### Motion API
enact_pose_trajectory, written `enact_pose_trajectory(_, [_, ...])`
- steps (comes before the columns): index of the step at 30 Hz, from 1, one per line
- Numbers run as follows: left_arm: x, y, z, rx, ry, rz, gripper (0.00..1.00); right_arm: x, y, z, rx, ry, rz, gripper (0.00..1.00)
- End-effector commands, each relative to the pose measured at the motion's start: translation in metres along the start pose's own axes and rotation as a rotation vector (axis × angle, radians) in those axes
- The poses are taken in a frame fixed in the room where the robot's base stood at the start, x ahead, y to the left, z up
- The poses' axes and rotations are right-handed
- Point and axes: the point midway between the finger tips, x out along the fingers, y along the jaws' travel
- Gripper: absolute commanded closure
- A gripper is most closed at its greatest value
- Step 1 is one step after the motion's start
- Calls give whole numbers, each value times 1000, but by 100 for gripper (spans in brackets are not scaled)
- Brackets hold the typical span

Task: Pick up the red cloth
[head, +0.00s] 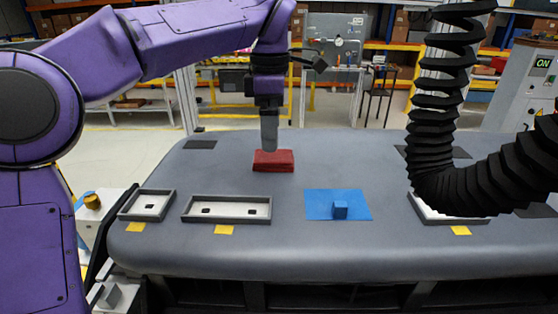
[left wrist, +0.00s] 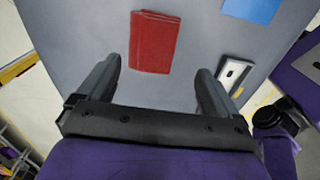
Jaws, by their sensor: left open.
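The red cloth (head: 273,161) lies folded into a flat rectangle on the grey table, toward its far side. It also shows in the left wrist view (left wrist: 154,42), just beyond the fingertips and in line with the gap between them. My left gripper (head: 269,148) points down over the cloth in the head view. In the left wrist view (left wrist: 158,72) its two fingers are spread apart with nothing between them. The gripper hides a little of the space right behind the cloth. My right gripper is not in view.
On the grey table (head: 300,255) stand a small tray (head: 124,215), a longer tray (head: 230,221) and a blue mat (head: 361,196) with a blue block (head: 340,210). A black ribbed arm covers part of another tray (head: 475,221) at right. The table around the cloth is clear.

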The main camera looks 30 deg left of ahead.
Motion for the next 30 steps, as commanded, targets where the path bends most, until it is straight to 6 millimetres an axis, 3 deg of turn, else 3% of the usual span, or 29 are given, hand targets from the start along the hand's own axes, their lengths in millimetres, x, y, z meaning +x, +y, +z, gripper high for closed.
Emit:
enact_pose_trajectory(12, [59,8,10,0,0,1,6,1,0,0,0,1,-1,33])
enact_pose_trajectory(19, [63,8,10,-1,-2,2,6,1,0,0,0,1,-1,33])
enact_pose_trajectory(20, [63,8,10,-1,-2,2,10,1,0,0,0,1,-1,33])
enact_pose_trajectory(25, [63,8,10,-1,-2,2,65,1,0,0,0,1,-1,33])
enact_pose_trajectory(30, [63,8,10,0,-1,2,67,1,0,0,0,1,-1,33])
